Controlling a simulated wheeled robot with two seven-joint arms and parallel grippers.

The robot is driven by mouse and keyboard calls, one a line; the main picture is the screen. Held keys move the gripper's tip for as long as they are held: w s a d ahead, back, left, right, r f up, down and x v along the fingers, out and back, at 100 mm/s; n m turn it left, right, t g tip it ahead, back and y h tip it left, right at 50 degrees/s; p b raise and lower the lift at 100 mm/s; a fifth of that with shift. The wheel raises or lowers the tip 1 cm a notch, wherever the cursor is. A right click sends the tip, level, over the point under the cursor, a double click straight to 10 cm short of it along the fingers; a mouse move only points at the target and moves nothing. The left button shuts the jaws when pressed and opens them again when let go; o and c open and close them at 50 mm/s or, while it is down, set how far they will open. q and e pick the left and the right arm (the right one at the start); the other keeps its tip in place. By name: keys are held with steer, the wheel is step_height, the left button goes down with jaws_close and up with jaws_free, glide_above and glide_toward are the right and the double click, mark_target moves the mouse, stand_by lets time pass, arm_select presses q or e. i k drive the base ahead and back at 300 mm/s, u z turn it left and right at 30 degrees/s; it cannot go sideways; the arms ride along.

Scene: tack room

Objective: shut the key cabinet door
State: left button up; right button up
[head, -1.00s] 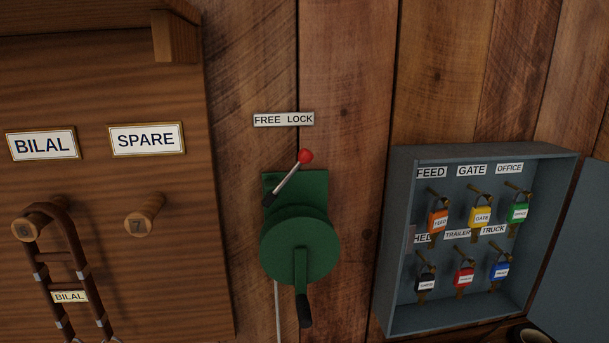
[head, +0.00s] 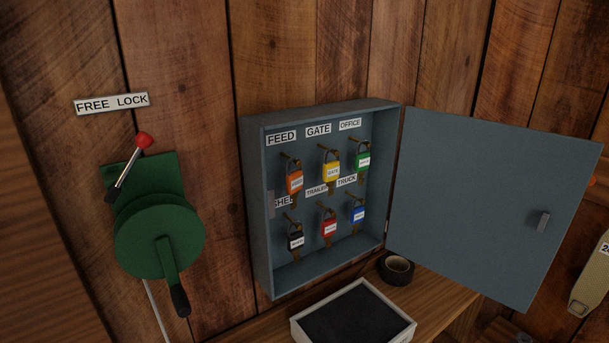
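The grey key cabinet (head: 257,210) is fixed to the plank wall in the middle of the head view. Its door (head: 480,200) stands wide open, swung out to the right on the cabinet's right edge. A small grey handle (head: 539,221) sits near the door's free right edge. Inside, tagged keys hang on hooks in two rows, among them an orange FEED tag (head: 294,181), a yellow GATE tag (head: 331,172) and a red TRAILER tag (head: 329,227). Neither of my grippers shows in this view.
A green winch (head: 160,240) with a red-knobbed lever (head: 143,141) is on the wall at left, under a FREE LOCK sign (head: 111,103). Below the cabinet, a wooden shelf (head: 435,305) holds a white-rimmed tray (head: 402,335) and a black tape roll (head: 396,269).

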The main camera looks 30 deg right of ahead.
mark_target(471, 196)
steer(key=u, duration=1.3)
steer(key=k, duration=1.25)
steer(key=z, duration=1.8)
steer(key=i, duration=0.55)
